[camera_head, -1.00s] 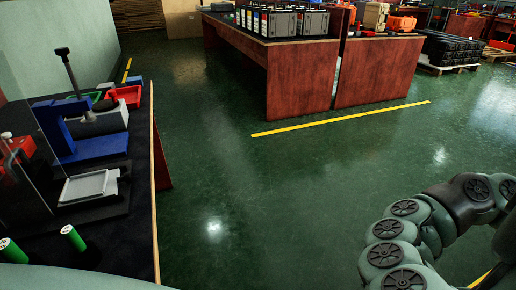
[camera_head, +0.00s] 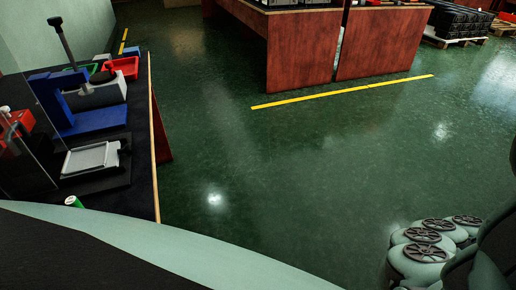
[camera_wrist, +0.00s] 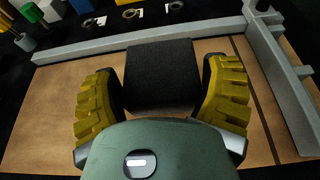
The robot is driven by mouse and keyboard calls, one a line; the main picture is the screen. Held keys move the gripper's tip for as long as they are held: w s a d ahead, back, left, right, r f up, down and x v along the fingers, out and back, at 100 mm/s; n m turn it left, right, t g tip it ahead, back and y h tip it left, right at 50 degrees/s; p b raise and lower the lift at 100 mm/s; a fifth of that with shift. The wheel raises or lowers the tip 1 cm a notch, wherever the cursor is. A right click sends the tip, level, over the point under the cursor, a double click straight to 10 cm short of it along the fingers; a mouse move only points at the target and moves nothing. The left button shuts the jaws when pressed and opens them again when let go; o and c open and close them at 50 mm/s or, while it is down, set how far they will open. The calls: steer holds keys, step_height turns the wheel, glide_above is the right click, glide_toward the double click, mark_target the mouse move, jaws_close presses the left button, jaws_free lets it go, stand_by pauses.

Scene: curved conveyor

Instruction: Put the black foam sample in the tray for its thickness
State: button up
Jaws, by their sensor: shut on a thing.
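In the wrist view, the black foam sample (camera_wrist: 160,68) is a dark block between the two yellow ridged fingers of my gripper (camera_wrist: 162,88). My gripper is shut on it, above a tan board with grey metal bars along two sides. Where the fingertips meet the foam is partly hidden. In the head view, a red tray (camera_head: 125,67) and part of a green tray (camera_head: 91,68) are at the far end of the left bench. No thickness marks can be read. My gripper and the foam are not in the head view.
The left bench (camera_head: 143,160) also holds a blue device with a black lever (camera_head: 62,40) and a light grey flat plate (camera_head: 91,158). A green cylinder (camera_head: 74,201) stands near its front. Open green floor (camera_head: 280,180) lies to the right, with red-brown benches (camera_head: 300,50) beyond.

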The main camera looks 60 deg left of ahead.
step_height(320, 180, down, 2)
steer(key=shift+s+a+f, duration=0.1)
steer(key=shift+f, duration=0.15)
steer(key=shift+f+b, duration=0.15)
steer(key=shift+b, duration=0.2)
steer(key=o, duration=0.7)
steer(key=shift+c, duration=0.2)
steer(key=shift+r, duration=0.2)
